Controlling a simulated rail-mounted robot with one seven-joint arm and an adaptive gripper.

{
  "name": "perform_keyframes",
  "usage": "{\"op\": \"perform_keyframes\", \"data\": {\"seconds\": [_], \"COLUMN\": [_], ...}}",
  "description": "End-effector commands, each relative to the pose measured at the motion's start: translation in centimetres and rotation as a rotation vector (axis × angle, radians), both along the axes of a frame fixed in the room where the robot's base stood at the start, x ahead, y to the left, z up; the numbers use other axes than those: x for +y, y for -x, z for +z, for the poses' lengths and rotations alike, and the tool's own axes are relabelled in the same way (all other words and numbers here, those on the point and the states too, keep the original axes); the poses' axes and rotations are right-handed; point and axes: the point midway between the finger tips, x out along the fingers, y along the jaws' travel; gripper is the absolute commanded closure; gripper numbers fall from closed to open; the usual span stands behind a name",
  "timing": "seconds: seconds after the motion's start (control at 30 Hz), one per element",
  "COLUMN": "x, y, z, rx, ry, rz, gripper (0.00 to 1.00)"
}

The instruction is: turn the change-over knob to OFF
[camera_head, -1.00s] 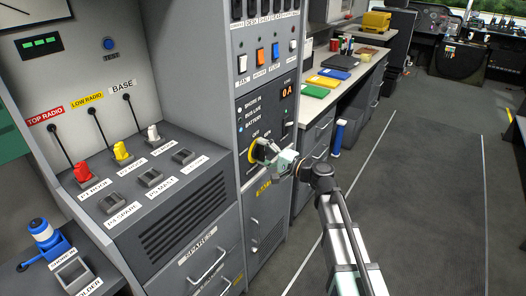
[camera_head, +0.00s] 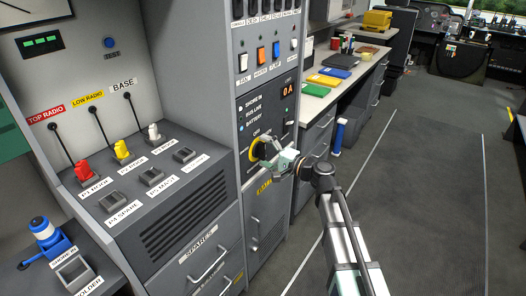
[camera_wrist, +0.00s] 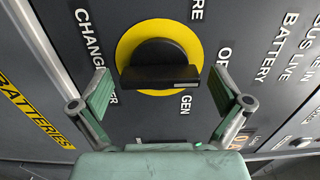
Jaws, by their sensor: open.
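The change-over knob is a black round knob with a bar-shaped handle on a yellow disc. It shows in the wrist view (camera_wrist: 158,62) and on the grey cabinet front in the head view (camera_head: 254,147). In the wrist view the handle lies across the picture, between the OFF and GEN labels and the CHANGE OVER label. My gripper (camera_wrist: 160,92) is open, with one green-padded finger on each side of the knob and gaps to the handle. The left finger hides part of CHANGE OVER; the right one hides part of OFF. The head view shows my gripper (camera_head: 266,156) at the knob.
Indicator lights and a 0A display (camera_head: 287,89) sit above the knob, with a row of rocker switches (camera_head: 260,55) higher up. A yellow BATTERIES label (camera_wrist: 35,110) lies left in the wrist view. A desk (camera_head: 318,92) stands right of the cabinet; the floor (camera_head: 420,190) is clear.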

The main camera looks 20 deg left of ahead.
Motion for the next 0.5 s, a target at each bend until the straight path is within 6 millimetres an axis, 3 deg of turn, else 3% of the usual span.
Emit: {"op": "perform_keyframes", "data": {"seconds": [0.17,0.5], "x": [-1.8,-7.9], "y": [0.7,2.6], "z": [0.0,0.0], "rx": [0.000,0.000], "ry": [0.000,0.000], "rz": [-0.002,-0.002], "gripper": [0.00,0.00]}}
